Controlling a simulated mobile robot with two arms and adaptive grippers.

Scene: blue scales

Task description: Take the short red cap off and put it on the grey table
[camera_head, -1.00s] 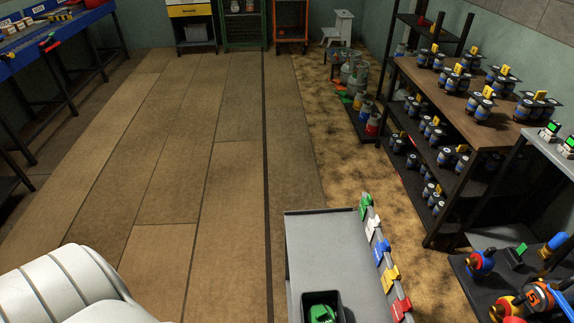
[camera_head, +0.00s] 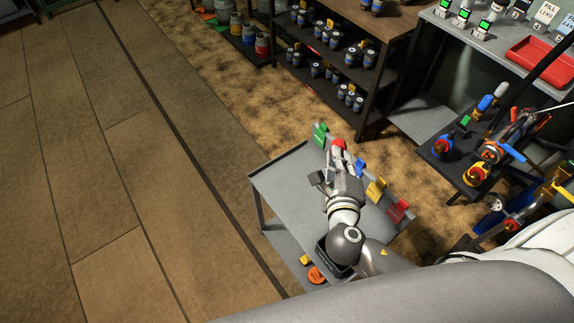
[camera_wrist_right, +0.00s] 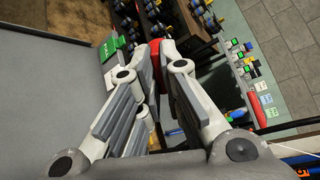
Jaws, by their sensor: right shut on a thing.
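My right gripper (camera_head: 335,160) is over the grey table (camera_head: 278,184), near the far part of its clip-lined edge. It is shut on the short red cap (camera_head: 339,144), which sticks out at the fingertips. In the right wrist view, the red cap (camera_wrist_right: 155,58) shows between the fingertips of the right gripper (camera_wrist_right: 164,52), partly hidden by them. The grey table top (camera_wrist_right: 45,90) fills the left of that view. I cannot tell the cap's exact height above the table. My left gripper is not in view.
Green (camera_head: 320,134), blue (camera_head: 361,168), yellow (camera_head: 376,190) and red (camera_head: 398,210) clips line the table's right edge. A dark stand with valves (camera_head: 441,146) is at the right. Shelves with several cylinders stand behind. The table's left part is bare.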

